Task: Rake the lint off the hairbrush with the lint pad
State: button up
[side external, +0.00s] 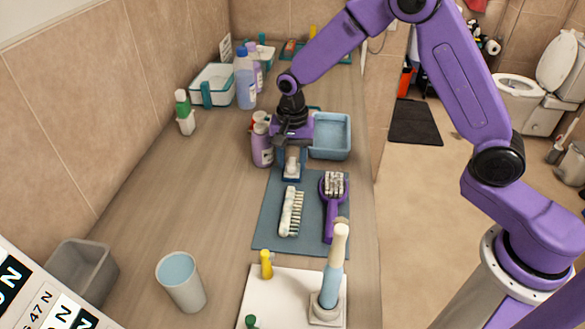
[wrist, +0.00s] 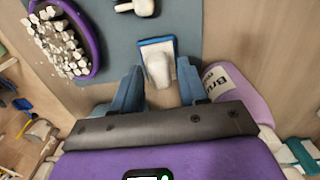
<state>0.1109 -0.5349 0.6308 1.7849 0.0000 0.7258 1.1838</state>
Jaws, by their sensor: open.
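The purple hairbrush (side external: 333,205) lies on a blue-grey mat (side external: 265,228), its bristle head covered in pale lint clumps. The head is large at the upper left of the wrist view (wrist: 65,42). The lint pad, a blue-edged pad with a white grip (side external: 292,170), sits at the mat's far end. My gripper (side external: 292,153) is over the pad. In the wrist view my gripper (wrist: 159,76) is open, with one blue finger on each side of the pad's white grip (wrist: 158,68). I cannot tell whether the fingers touch it.
A white brush (side external: 291,212) lies left of the hairbrush. A purple bottle (side external: 261,145) stands close beside my gripper, and a blue bin (side external: 331,137) is on its other side. A cup (side external: 181,281) and white tray (side external: 262,300) are nearer the camera. The cart's left middle is clear.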

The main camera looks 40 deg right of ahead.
grip_shut()
jog(key=shift+r, duration=3)
